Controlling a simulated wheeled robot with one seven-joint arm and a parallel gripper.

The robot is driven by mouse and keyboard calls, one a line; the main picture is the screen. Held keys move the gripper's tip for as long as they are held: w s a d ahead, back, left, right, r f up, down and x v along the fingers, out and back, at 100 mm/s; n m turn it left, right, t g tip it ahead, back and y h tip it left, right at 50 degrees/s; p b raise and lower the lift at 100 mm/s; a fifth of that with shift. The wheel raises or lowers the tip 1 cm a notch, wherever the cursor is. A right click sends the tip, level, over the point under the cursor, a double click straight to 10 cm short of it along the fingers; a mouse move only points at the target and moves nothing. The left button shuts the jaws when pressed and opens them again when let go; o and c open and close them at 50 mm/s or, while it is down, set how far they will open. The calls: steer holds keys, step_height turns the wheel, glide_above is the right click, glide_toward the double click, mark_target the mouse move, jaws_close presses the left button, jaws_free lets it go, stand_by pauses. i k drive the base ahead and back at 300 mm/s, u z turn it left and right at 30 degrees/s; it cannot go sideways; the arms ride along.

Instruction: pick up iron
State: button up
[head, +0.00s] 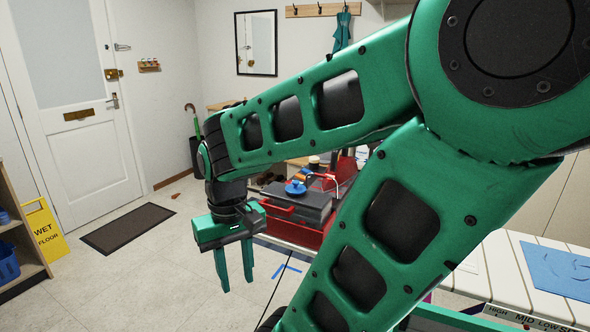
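I cannot make out an iron for certain in the head view. A small blue item with an orange part (296,187) sits on a dark grey box (300,202) past my arm; it is too small to name. My gripper (237,285) hangs down left of the picture's middle, its two green fingers apart with nothing between them. It appears in front of and left of the red container (290,233) under the grey box. My large green arm hides much of the middle and right.
A white slatted surface (515,270) with a blue sheet (560,270) is at right. A yellow wet-floor sign (45,230) and a shelf (20,240) stand at left. A dark mat (128,228) lies before the white door (85,120). The tiled floor at lower left is clear.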

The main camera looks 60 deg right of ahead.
mark_target(342, 171)
steer(key=u, duration=0.35)
steer(key=i, duration=0.65)
steer(key=z, duration=2.15)
